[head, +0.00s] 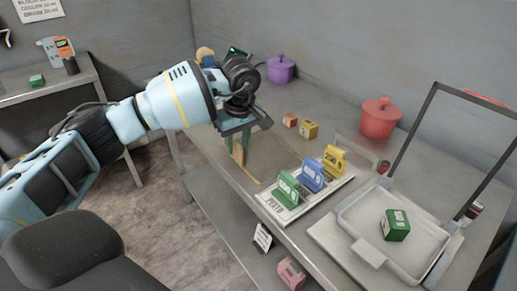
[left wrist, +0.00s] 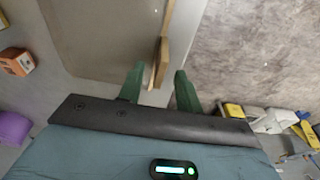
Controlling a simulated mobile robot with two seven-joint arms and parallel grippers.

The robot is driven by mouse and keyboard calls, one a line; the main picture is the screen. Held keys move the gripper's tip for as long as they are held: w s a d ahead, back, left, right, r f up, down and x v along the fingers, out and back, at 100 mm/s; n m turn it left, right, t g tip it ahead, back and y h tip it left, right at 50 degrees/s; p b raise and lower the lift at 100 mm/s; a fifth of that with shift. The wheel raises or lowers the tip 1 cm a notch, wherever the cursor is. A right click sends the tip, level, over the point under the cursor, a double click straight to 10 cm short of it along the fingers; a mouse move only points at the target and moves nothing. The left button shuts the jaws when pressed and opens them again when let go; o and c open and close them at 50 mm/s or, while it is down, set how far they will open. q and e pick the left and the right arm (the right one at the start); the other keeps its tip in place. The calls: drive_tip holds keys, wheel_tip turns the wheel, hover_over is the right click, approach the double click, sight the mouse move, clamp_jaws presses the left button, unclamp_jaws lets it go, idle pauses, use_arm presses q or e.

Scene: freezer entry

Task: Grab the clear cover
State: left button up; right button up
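A flat, see-through panel, which looks like the clear cover (head: 275,152), lies on the metal table below my left gripper. It fills the upper middle of the left wrist view (left wrist: 105,35). A light wooden piece (left wrist: 161,62) stands at its edge and also shows under the gripper in the head view (head: 238,154). My left gripper (head: 237,138) points down with its green fingers apart. In the left wrist view the fingers (left wrist: 159,88) stand on either side of the wooden piece's end, with a gap visible. My right gripper is not in view.
Green, blue and yellow blocks (head: 311,175) stand on a labelled white board. To the right, a tray (head: 360,215) with a raised black frame (head: 412,125) holds a green box (head: 396,225). Red (head: 379,120) and purple (head: 281,70) pots stand at the back. A black chair (head: 70,250) is at lower left.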

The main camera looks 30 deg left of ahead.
use_arm(q)
drive_tip(key=shift+a+f, duration=0.15)
drive_tip(key=shift+f, duration=0.7)
clamp_jaws()
drive_tip(key=shift+r, duration=0.15)
wheel_tip(320, 180, up, 10)
drive_tip(key=shift+f, duration=0.1)
